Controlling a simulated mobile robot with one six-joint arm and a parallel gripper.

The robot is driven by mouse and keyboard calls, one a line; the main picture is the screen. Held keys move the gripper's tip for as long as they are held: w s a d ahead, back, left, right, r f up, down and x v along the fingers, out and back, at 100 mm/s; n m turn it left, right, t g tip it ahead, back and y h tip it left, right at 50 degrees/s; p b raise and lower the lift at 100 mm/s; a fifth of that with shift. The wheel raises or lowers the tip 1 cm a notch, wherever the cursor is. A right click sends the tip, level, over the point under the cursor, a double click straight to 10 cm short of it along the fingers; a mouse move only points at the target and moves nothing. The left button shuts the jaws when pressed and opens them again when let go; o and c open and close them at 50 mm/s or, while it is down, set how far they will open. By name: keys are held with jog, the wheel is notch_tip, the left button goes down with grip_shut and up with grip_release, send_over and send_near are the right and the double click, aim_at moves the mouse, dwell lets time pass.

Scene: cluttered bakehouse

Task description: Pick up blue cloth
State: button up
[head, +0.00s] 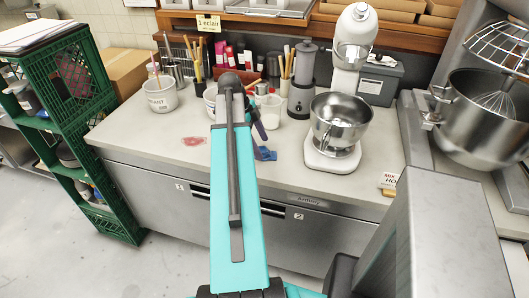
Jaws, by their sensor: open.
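The blue cloth (265,154) lies crumpled on the pale worktop, just right of my teal arm. My arm reaches from the bottom of the head view up over the worktop and hides part of the area beside the cloth. A narrow dark bluish piece shows at the arm's right edge above the cloth; I cannot tell what it is.
A stand mixer (338,130) with a steel bowl stands right of the cloth. A dark grinder (301,92), a white container (268,112) and a white pot (160,96) stand behind. A reddish patch (193,141) lies left of my arm. A green crate rack (75,100) stands left.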

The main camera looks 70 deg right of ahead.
jog(key=shift+p+x, duration=0.3)
jog(key=shift+x, duration=1)
jog(key=c, duration=1.1)
jog(key=shift+c, duration=0.2)
jog(key=shift+r, duration=0.2)
